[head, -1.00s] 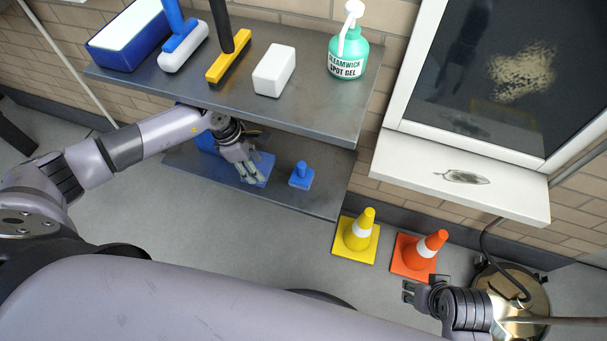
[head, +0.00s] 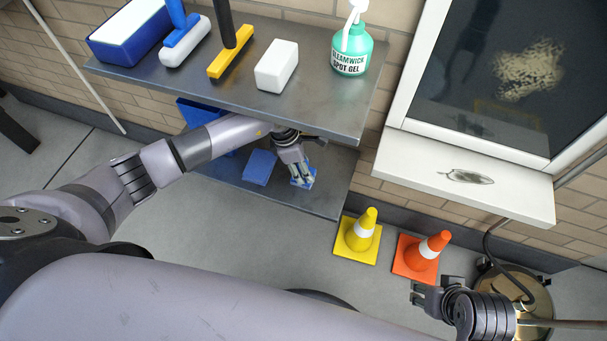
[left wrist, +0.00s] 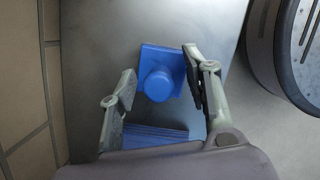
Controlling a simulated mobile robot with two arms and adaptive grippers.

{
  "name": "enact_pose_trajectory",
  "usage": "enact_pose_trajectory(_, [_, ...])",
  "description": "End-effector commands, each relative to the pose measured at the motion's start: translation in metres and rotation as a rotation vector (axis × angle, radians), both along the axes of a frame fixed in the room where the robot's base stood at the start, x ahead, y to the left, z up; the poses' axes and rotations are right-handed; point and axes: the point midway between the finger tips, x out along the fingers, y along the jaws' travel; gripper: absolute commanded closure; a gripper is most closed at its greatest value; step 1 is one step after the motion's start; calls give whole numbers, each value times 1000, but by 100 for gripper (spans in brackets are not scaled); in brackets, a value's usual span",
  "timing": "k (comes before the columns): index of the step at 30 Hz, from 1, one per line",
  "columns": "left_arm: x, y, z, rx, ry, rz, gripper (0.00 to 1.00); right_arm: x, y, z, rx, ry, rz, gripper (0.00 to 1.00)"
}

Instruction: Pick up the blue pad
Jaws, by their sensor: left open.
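A small blue pad (head: 308,179) with a round knob on top lies on the lower grey shelf, partly hidden by my left gripper in the head view. The pad also shows in the left wrist view (left wrist: 160,56), knob toward the camera. My left gripper (head: 301,180) is open over it. In the left wrist view its fingers (left wrist: 160,72) stand on either side of the pad, the right one close to its edge; I cannot tell whether they touch. My right gripper (head: 420,295) is low at the right, near the orange cone, away from the shelf.
A flat blue block (head: 259,167) lies left of the pad; its ribbed face shows in the left wrist view (left wrist: 155,135). The upper shelf (head: 215,93) overhangs my left arm, bearing brushes, a white block (head: 277,66) and a green bottle (head: 351,52). Cones (head: 359,237) stand on the floor.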

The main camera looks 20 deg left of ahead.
Motion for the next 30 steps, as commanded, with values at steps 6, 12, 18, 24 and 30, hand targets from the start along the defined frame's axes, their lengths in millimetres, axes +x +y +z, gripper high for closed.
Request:
enact_pose_trajectory(6, [1,-1,-4,-1,-2,-1,56,-1,0,3,0,0,-1,60])
enact_pose_trajectory(12, [1,-1,-4,-1,-2,-1,64,-1,0,3,-1,0,-1,60])
enact_pose_trajectory(18, [1,-1,-4,-1,-1,0,77,-1,0,3,-1,0,-1,60])
enact_pose_trajectory(24, [1,-1,-4,-1,-1,0,90,-1,0,3,-1,0,-1,60])
enact_pose_trajectory(30, [1,-1,-4,-1,-1,0,100,-1,0,3,-1,0,-1,60])
